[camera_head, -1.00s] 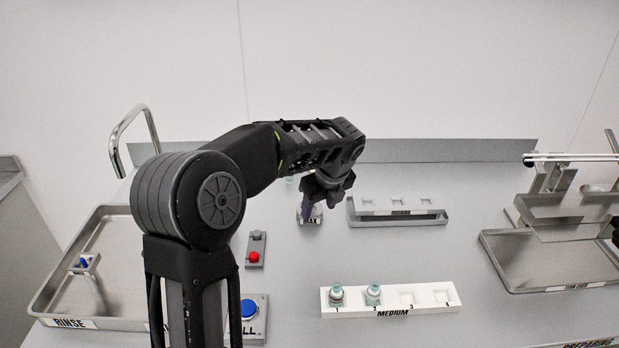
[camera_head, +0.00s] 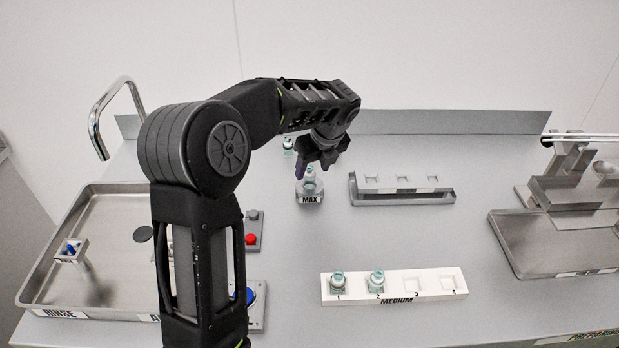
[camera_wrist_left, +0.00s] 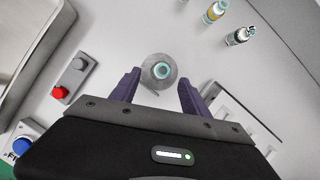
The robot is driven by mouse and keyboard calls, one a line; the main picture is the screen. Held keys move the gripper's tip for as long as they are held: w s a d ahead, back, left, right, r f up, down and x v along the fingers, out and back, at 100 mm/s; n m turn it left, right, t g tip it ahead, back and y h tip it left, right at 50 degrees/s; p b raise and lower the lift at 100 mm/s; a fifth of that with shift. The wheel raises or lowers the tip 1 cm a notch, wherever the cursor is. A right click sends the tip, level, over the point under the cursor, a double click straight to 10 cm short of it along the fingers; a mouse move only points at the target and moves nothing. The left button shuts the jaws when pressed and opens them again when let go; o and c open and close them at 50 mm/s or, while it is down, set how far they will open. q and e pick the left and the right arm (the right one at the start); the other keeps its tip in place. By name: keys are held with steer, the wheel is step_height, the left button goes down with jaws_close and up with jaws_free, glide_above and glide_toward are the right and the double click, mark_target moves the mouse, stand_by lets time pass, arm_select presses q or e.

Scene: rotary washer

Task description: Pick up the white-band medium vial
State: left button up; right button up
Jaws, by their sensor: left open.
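Two teal-capped vials stand in the white MEDIUM rack (camera_head: 448,292), one in slot 1 (camera_head: 338,281) and one in slot 2 (camera_head: 376,280). Another teal-topped vial (camera_head: 310,180) stands upright on the round MAX stand (camera_head: 311,197). It also shows from above in the left wrist view (camera_wrist_left: 161,71). I cannot make out a white band on any of them. My left gripper (camera_head: 313,166) is open and empty above the MAX stand. In the left wrist view its fingers (camera_wrist_left: 159,88) show on either side of the stand, apart from the vial. My right gripper is not in view.
Vials with a yellow band (camera_wrist_left: 214,12) and a dark band (camera_wrist_left: 240,36) stand behind the MAX stand. A grey rack (camera_head: 402,196) is to its right, with a red button (camera_head: 251,239) and the RINSE tray (camera_head: 115,270) to its left. Bare table lies before it.

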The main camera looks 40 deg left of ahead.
mark_target(312, 171)
arm_select(q)
steer(key=shift+p+x, duration=0.6)
steer(key=shift+x, duration=2.05)
steer(key=shift+w, duration=0.15)
steer(key=shift+r, duration=0.1)
jaws_close()
